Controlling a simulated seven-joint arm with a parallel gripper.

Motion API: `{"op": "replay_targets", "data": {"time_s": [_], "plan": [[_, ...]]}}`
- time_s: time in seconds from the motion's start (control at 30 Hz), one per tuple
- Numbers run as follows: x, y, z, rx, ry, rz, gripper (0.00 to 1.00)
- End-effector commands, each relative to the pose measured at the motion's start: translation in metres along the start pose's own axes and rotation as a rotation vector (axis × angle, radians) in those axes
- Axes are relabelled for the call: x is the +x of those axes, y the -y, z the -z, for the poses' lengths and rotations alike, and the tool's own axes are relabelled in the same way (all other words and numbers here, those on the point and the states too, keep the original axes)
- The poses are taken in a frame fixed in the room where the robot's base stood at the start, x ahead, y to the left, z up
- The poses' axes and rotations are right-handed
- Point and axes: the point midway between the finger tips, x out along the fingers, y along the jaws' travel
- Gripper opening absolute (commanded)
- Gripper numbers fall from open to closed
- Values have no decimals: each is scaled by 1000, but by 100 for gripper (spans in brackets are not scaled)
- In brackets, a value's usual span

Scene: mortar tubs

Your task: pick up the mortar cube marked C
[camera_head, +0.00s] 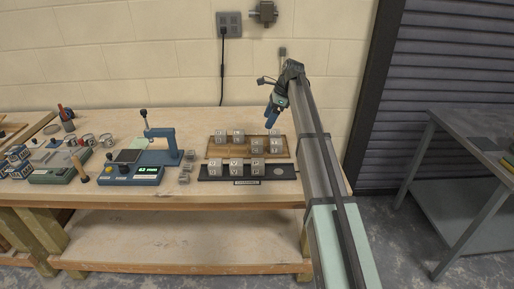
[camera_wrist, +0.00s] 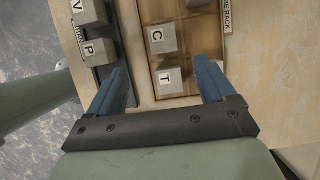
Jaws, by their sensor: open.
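The cube marked C (camera_wrist: 162,39) is a grey cube with a black letter on a white label. It sits in a compartment of the wooden rack (camera_wrist: 154,101). In the head view it appears to be the cube (camera_head: 257,146) in the rack's front row, though its letter is too small to read. The cube marked T (camera_wrist: 169,81) sits beside it. My gripper (camera_wrist: 162,66) is open and empty above the rack. In the wrist view T shows between the fingers and C just beyond the fingertips. In the head view my gripper (camera_head: 271,122) is over the rack's right end.
A dark tray (camera_head: 208,172) with several lettered cubes, including V (camera_wrist: 88,10) and P (camera_wrist: 98,50), lies in front of the rack. A blue tester (camera_head: 133,174) with small cubes beside it stands to the left. The wall is close behind the bench.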

Motion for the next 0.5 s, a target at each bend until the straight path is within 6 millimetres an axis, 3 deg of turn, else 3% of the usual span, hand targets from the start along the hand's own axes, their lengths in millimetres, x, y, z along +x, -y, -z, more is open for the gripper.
{"op": "replay_targets", "data": {"time_s": [0.5], "plan": [[74, 0, 1, -2, 0, -2, 83]]}}
